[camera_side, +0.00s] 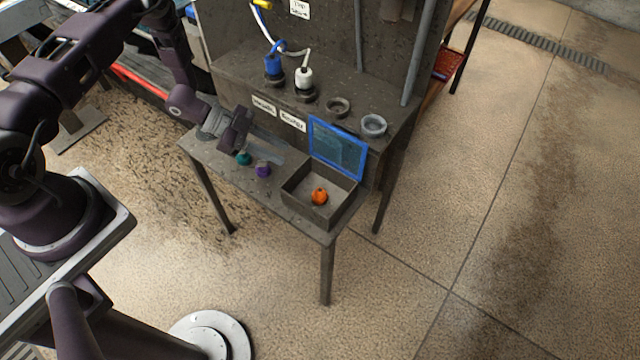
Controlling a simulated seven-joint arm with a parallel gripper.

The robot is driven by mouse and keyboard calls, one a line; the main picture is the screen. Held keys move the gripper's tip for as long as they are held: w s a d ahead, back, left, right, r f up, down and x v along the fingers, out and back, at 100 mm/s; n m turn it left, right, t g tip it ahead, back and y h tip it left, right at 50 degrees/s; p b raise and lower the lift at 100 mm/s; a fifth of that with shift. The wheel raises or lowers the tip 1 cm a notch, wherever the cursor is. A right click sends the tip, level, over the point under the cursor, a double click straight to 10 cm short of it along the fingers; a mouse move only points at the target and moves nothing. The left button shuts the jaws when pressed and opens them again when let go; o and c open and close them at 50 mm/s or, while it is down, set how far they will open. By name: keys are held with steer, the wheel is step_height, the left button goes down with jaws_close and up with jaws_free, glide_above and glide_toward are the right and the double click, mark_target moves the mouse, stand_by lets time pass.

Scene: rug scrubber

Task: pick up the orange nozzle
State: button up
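The orange nozzle (319,196) is a small round piece lying inside an open grey box (335,217) at the front right of the workbench. The box's blue-framed lid (338,149) stands up at its back edge. My gripper (238,134) is above the left part of the bench, to the left of the box and apart from the orange nozzle. Its fingers are dark and seen from the side, so I cannot tell whether they are open or shut. Nothing is visible held in it.
A teal nozzle (243,158) and a purple nozzle (263,170) sit on the bench near my gripper. The raised shelf behind carries a blue connector (274,66), a white connector (304,78) and two grey rings (373,125). Two labels are on the shelf front.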

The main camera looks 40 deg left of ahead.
mark_target(319, 190)
steer(key=shift+g+h, duration=0.3)
steer(key=shift+h, duration=0.3)
steer(key=d+f, duration=0.2)
steer(key=d, duration=0.1)
steer(key=d+f, duration=0.3)
steer(key=d, duration=0.1)
steer(key=w+d+f, duration=0.1)
steer(key=d+f, duration=0.1)
steer(key=d, duration=0.2)
steer(key=shift+f, duration=0.3)
jaws_close()
